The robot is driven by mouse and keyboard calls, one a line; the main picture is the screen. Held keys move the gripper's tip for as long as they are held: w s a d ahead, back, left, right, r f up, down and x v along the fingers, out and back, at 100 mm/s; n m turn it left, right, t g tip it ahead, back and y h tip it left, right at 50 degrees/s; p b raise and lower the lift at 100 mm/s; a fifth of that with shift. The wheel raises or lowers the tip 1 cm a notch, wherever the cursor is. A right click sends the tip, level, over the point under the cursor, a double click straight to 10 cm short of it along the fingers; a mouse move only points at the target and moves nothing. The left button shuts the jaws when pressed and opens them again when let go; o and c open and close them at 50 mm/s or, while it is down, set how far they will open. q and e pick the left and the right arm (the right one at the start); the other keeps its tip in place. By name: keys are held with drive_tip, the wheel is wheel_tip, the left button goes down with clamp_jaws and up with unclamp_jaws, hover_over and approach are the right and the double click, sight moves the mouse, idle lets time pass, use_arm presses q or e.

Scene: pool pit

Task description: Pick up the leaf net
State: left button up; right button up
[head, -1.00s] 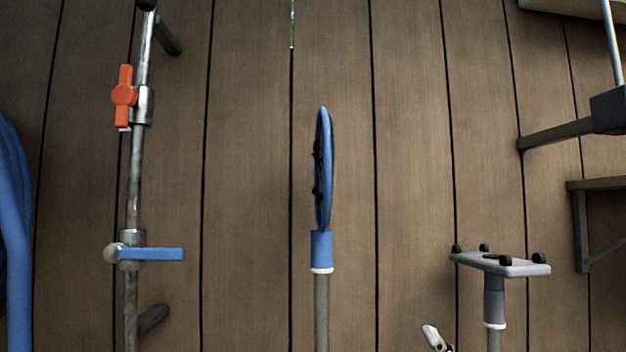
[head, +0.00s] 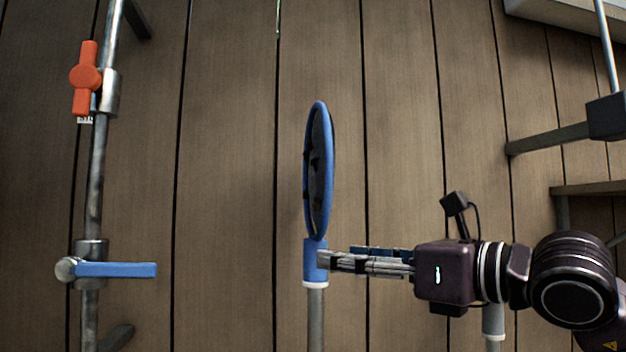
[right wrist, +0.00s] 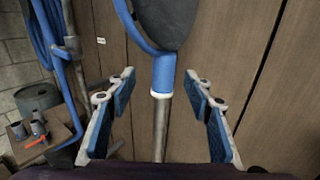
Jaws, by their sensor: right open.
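The leaf net stands upright against the plank wall, with a blue oval rim and dark mesh (head: 319,170), a blue collar (head: 312,262) and a grey pole. My right gripper (head: 330,258) comes in from the right, its fingertips at the blue collar in the head view. In the right wrist view the gripper (right wrist: 162,82) is open, with one finger on each side of the net's pole (right wrist: 160,128) and collar (right wrist: 163,75). The pole looks a little apart from both blue pads. My left gripper is out of view.
A metal pipe with an orange valve handle (head: 85,78) and a blue lever (head: 117,270) runs along the wall at left. Dark brackets (head: 548,138) and a shelf stand at right. The right wrist view shows a blue hose (right wrist: 47,35) and a small wooden table (right wrist: 35,145).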

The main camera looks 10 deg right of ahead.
sight(321, 281)
drive_tip(key=p+x, duration=0.2)
drive_tip(key=x, duration=0.1)
drive_tip(key=p+x, duration=0.1)
drive_tip(key=x, duration=0.2)
drive_tip(key=shift+w+d+p, duration=0.2)
drive_tip(key=shift+w+p, duration=0.15)
drive_tip(key=shift+w, duration=0.05)
drive_tip(key=shift+w+a+f, duration=0.1)
drive_tip(key=shift+w+a, duration=0.2)
drive_tip(key=shift+w, duration=0.05)
drive_tip(key=shift+c, duration=1.1)
clamp_jaws()
